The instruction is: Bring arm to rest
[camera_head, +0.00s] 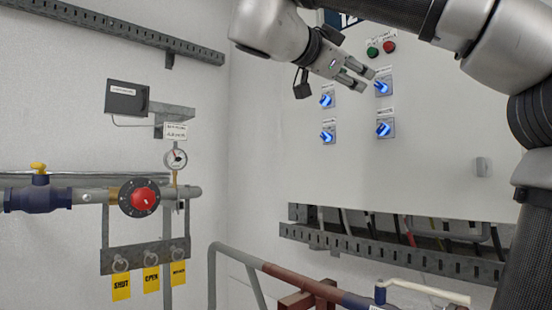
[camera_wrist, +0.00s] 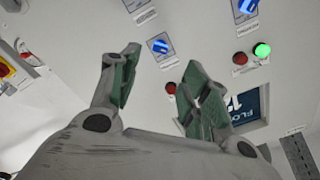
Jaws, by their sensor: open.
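My gripper (camera_head: 358,76) is in front of the upper part of the white control panel (camera_head: 350,180) in the head view. In the wrist view its two fingers (camera_wrist: 158,85) are spread apart with nothing between them. My arm reaches in from the upper right. Several blue rotary switches sit on the panel below and beside the gripper, one of them a lower right switch (camera_head: 384,129). A blue switch (camera_wrist: 159,46) also shows beyond the fingers in the wrist view. The gripper appears apart from the switches, though the exact gap is hard to tell.
A green lamp (camera_head: 373,52) and a red lamp (camera_head: 389,47) sit above the switches. At left are a pipe with a blue valve (camera_head: 40,198), a red-knobbed dial (camera_head: 141,198), a gauge (camera_head: 175,158) and yellow tags (camera_head: 151,280). A cable tray (camera_head: 390,258) runs below the panel.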

